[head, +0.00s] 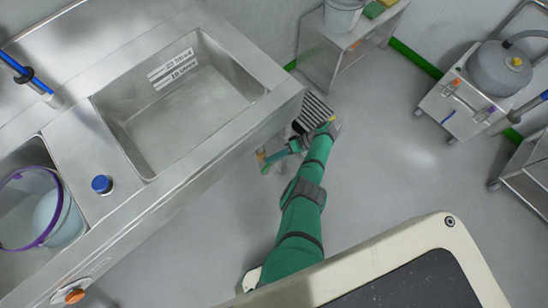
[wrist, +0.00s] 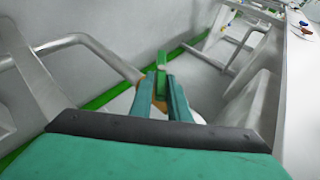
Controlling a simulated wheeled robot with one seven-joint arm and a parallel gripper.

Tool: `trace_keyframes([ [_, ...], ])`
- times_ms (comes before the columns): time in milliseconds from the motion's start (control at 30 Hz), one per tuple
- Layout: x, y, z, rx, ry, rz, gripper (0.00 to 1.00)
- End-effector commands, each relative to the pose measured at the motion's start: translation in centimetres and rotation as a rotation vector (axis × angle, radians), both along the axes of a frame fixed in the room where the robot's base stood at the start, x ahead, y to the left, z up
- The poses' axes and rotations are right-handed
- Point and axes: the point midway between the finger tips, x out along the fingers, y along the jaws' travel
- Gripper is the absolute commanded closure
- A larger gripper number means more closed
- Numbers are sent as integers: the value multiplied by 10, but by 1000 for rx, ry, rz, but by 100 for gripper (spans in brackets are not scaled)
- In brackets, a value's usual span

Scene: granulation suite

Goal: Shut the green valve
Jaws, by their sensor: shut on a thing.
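The green valve handle (wrist: 161,82) shows in the wrist view as a narrow green bar standing between my fingertips. A small brass-coloured part (wrist: 160,104) shows just below it. My gripper (wrist: 161,92) is shut on the green handle, one teal finger on each side. In the head view my gripper (head: 268,163) is low beside the end of the sink bench, next to a small yellowish part (head: 261,155). The handle is hard to make out there. Most of the valve body is hidden by the fingers, so I cannot tell how the handle lies against its pipe.
The steel sink bench (head: 235,137) stands left of my arm. A bent metal tube (wrist: 75,40) and frame legs lie close around my gripper in the wrist view. A wheeled unit (head: 462,105) stands right; floor between is clear.

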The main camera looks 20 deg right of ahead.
Motion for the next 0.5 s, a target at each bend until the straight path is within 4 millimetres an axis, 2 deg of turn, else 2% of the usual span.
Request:
trace_keyframes([
  [33,3,-2,2,-2,-5,-2,82],
  [100,2,-2,2,-2,-5,-2,66],
  [500,0,-6,4,-2,-2,-2,66],
])
